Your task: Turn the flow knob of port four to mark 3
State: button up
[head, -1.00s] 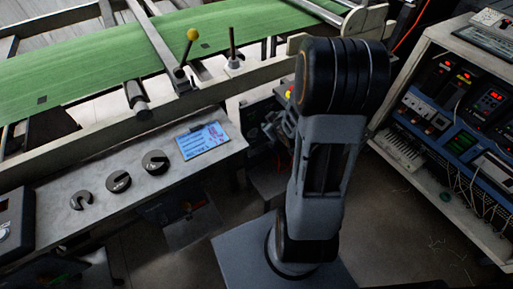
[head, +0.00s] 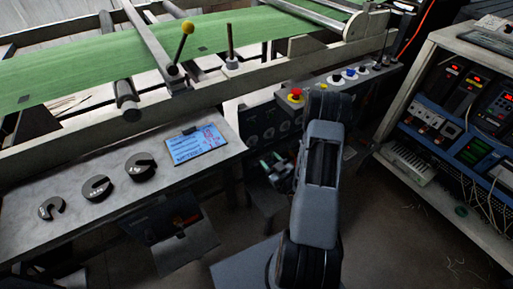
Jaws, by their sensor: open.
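A dark panel (head: 262,128) under the conveyor's front rail carries several round dark dials, small and dim. I cannot read port numbers or marks, nor tell which is port four's flow knob. My gripper (head: 277,168) is in front of and below this panel, left of my forearm. Its jaws are open and look empty, apart from the dials as far as I can see. My arm hides the right part of the panel.
A red button (head: 295,96) and several smaller buttons line the console right. A yellow-knobbed lever (head: 187,28) rises by the green belt (head: 90,75). An instrument rack (head: 455,120) stands right.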

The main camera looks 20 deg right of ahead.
aim_at(255, 144)
jog(key=w, duration=0.3)
jog(key=w+a, duration=0.1)
jog(key=w, duration=0.5)
jog(key=shift+a, duration=0.15)
jog(key=shift+s, duration=0.1)
grip_shut()
